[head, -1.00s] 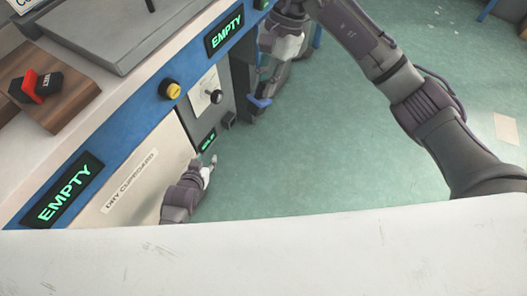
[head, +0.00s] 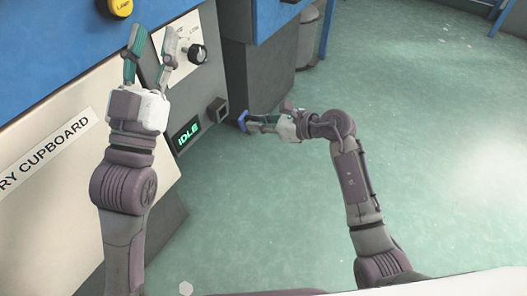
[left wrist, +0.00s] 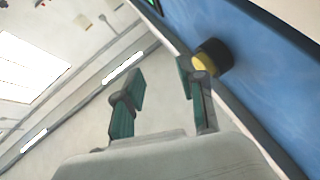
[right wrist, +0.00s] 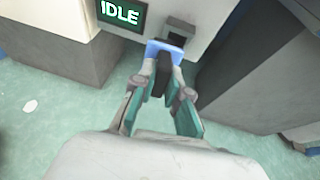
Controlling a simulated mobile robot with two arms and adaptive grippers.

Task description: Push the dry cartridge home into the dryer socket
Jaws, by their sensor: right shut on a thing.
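My right gripper (head: 262,123) is shut on the dry cartridge (head: 243,120), which has a blue end and a dark body. In the right wrist view the blue end (right wrist: 163,50) is just in front of the dryer socket, and the dark body (right wrist: 160,78) lies between the fingers. The dryer socket (head: 217,108) is a small dark square port on the grey panel; it also shows in the right wrist view (right wrist: 178,35). The cartridge appears outside it; contact cannot be told. My left gripper (head: 150,50) is open and empty, fingers up, in front of the panel.
A green IDLE display (head: 187,135) is beside the socket, with a dial (head: 196,54) above. A yellow LAMP button (head: 120,6) is near the left gripper. The cupboard front (head: 45,165) is at left. A grey cabinet (head: 258,80) stands behind; the floor at right is clear.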

